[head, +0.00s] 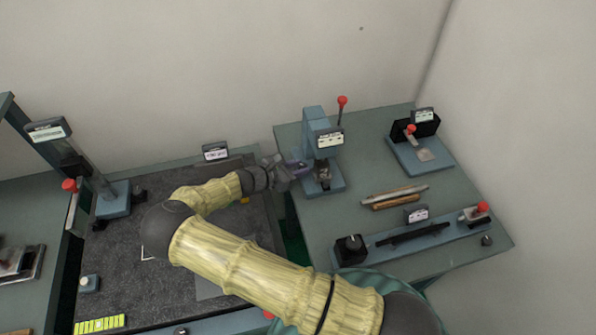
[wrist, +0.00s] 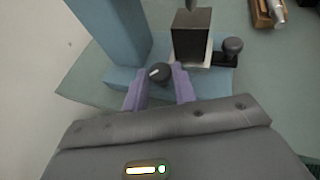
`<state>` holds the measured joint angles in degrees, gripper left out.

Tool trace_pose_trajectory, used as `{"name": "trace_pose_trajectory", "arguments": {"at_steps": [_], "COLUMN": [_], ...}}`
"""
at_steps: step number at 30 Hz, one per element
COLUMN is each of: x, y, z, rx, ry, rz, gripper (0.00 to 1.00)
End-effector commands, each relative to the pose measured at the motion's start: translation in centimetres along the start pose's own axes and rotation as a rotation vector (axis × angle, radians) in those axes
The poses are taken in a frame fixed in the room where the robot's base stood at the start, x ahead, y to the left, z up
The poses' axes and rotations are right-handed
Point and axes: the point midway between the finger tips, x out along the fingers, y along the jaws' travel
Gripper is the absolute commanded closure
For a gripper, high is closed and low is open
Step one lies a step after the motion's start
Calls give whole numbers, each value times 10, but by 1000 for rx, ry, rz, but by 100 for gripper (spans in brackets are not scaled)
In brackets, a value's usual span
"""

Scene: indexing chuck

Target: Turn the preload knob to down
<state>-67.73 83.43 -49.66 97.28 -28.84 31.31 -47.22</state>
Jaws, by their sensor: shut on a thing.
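In the head view my gripper (head: 300,168) reaches the left side of the blue fixture (head: 318,135), and the knob is hidden there. The fixture has a label plate and a red-tipped lever (head: 342,101).
A dark block (wrist: 192,38) and a small black knob (wrist: 232,46) are close beyond my fingers. A wooden-handled tool (head: 395,198), a long blue fixture (head: 410,238) and another blue fixture (head: 420,155) share the green table. A dark mat (head: 150,275) covers the left bench.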

Motion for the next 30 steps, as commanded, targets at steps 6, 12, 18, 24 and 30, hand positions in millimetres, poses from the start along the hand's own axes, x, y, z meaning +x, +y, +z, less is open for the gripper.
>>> {"name": "trace_pose_trajectory", "arguments": {"at_steps": [6,12,18,24,30], "x": [3,2,2,1,0], "y": [2,2,2,2,3], "z": [-4,-2,-1,-1,0], "rx": [45,59,58,58,58], "ry": [4,4,4,3,2], "rz": [-102,-145,-146,-145,-142], "gripper": [96,96,96,66,66]}}
